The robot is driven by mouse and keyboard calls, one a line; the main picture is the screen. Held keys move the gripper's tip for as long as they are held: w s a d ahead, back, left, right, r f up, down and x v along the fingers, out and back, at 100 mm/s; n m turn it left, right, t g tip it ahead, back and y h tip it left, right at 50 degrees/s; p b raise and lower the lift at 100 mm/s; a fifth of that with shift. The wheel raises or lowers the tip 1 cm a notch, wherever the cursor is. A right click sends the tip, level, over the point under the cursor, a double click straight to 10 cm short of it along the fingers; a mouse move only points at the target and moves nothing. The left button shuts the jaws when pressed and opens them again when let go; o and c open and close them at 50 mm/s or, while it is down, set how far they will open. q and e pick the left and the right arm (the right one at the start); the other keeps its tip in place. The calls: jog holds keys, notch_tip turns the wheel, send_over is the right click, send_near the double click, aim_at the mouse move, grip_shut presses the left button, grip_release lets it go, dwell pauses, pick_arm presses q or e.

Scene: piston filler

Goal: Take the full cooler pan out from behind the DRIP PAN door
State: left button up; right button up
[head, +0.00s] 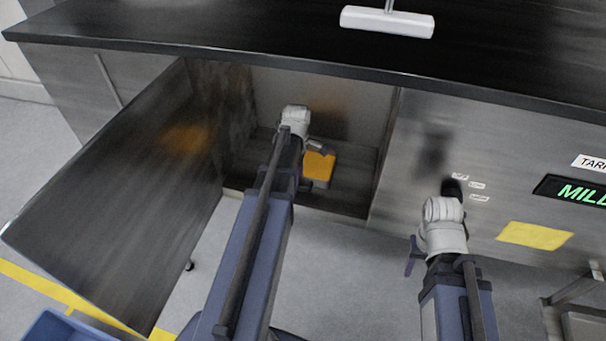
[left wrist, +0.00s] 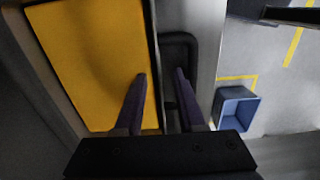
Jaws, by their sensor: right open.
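The cooler pan (head: 317,166), holding orange-yellow contents, sits low in the open compartment (head: 345,200). In the left wrist view the orange contents (left wrist: 88,60) fill the left side, with a dark looped handle (left wrist: 180,42) beside the pan wall. My left gripper (head: 316,149) reaches into the compartment over the pan. Its fingers (left wrist: 161,77) are apart, one over the contents' edge and one over the handle; I cannot tell whether they touch it. The DRIP PAN door (head: 120,190) stands wide open at left. My right gripper (head: 412,256) is open before the front panel, partly hidden.
A dark countertop (head: 220,35) overhangs the compartment. The front panel at right carries a green-lit display (head: 575,191) and a yellow note (head: 534,235). A blue bin (head: 62,328) stands on the floor at lower left and shows in the left wrist view (left wrist: 235,108).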

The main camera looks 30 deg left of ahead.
pick_arm(q)
jog(key=shift+c, duration=0.4)
grip_shut()
dwell(1.0)
